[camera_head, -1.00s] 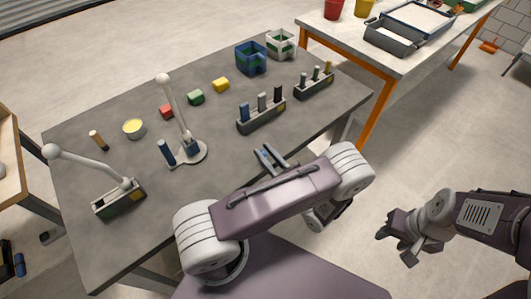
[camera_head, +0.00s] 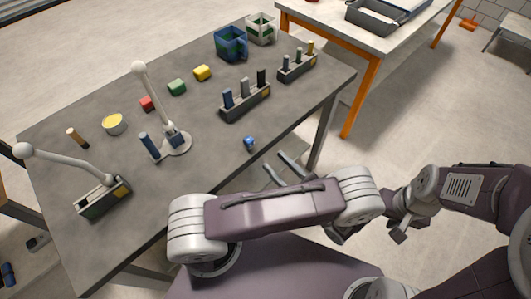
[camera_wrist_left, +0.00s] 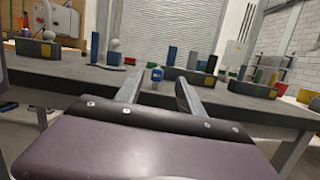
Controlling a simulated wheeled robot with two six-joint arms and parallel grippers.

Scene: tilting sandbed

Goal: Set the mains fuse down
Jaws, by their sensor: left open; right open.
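The mains fuse (camera_head: 249,143), a small blue piece, rests on the grey table near its front edge. In the left wrist view the fuse (camera_wrist_left: 157,74) shows beyond and between the two fingers, clear of them. My left gripper (camera_head: 274,160) is open and empty, just off the table's front edge, to the right of the fuse. My right gripper (camera_head: 393,226) is open and empty, off the table at the right, partly overlapped by arm parts.
The grey table (camera_head: 215,160) holds a dark rack (camera_head: 245,104) of upright blocks behind the fuse and another rack (camera_head: 297,68) farther back. A lever on a round base (camera_head: 170,143) stands left. Blue (camera_head: 231,43) and white (camera_head: 261,29) containers stand at the back.

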